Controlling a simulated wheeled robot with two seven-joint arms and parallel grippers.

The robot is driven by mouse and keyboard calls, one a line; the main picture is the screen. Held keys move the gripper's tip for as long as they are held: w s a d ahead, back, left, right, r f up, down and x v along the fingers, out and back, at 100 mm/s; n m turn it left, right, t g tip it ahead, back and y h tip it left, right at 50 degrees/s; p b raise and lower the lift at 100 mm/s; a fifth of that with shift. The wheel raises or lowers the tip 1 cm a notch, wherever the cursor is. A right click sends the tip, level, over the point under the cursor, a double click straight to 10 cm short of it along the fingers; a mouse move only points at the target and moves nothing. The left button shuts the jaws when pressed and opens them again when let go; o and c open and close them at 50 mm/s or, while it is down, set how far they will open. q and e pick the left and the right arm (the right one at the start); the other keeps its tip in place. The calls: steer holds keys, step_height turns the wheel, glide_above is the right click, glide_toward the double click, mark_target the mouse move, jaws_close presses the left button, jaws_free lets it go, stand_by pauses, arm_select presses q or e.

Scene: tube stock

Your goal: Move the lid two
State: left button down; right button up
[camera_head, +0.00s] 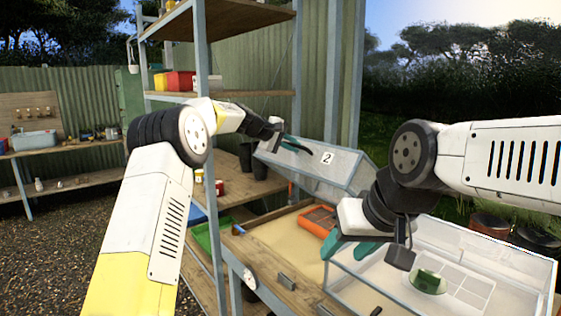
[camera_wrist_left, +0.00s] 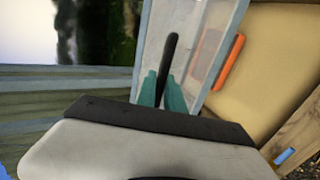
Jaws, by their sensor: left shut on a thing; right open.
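Lid two (camera_head: 345,172) is a clear, grey-framed panel with a white "2" label. It is tilted up above the back of the sandy cold-frame bed in the head view. My left gripper (camera_head: 297,146) is shut on its dark handle; the left wrist view shows the teal fingers (camera_wrist_left: 161,94) on either side of the black handle (camera_wrist_left: 170,58), with the clear lid (camera_wrist_left: 205,30) behind. My right gripper (camera_head: 370,248) is open and empty, with teal fingers, above the left edge of the clear box at right.
The sandy bed (camera_head: 270,240) holds an orange tray (camera_head: 314,223). The clear-walled box (camera_head: 530,262) at right holds a green dish (camera_head: 428,282). A shelf post (camera_head: 203,60) stands close to my left arm. Dark pots (camera_head: 259,165) stand on the shelf behind.

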arm_select(q)
steer(key=shift+w+d+r, duration=0.45)
steer(key=shift+d+r, duration=0.2)
steer(key=shift+r, duration=0.05)
steer(key=c, duration=1.5)
jaws_free()
steer(key=shift+o, duration=0.2)
steer(key=v, duration=0.7)
steer(key=shift+s+a, duration=0.25)
steer(key=shift+a, duration=0.05)
steer(key=shift+r, duration=0.2)
